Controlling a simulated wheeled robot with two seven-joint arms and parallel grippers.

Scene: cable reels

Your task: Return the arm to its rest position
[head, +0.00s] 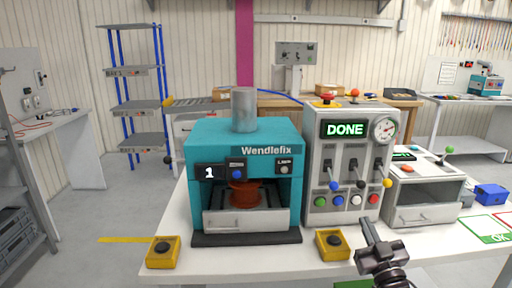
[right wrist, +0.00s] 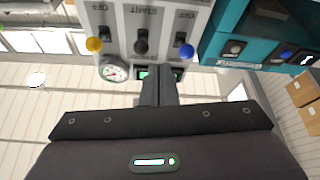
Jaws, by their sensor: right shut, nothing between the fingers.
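My right gripper (head: 368,232) is low at the front right in the head view, in front of the grey control panel (head: 315,180). Its fingers are shut with nothing between them, and they also show in the right wrist view (right wrist: 160,72), pointing toward the panel's switches. The panel's display (head: 345,129) reads DONE. The teal Wendlefix machine (head: 215,150) stands left of the panel, with a reddish-brown reel (head: 245,193) inside its opening. My left gripper is not in view.
A grey drawer unit (head: 425,195), a blue box (head: 491,194) and an OK mat (head: 487,229) lie to the right. Blue-framed shelves (head: 136,104) stand behind at left.

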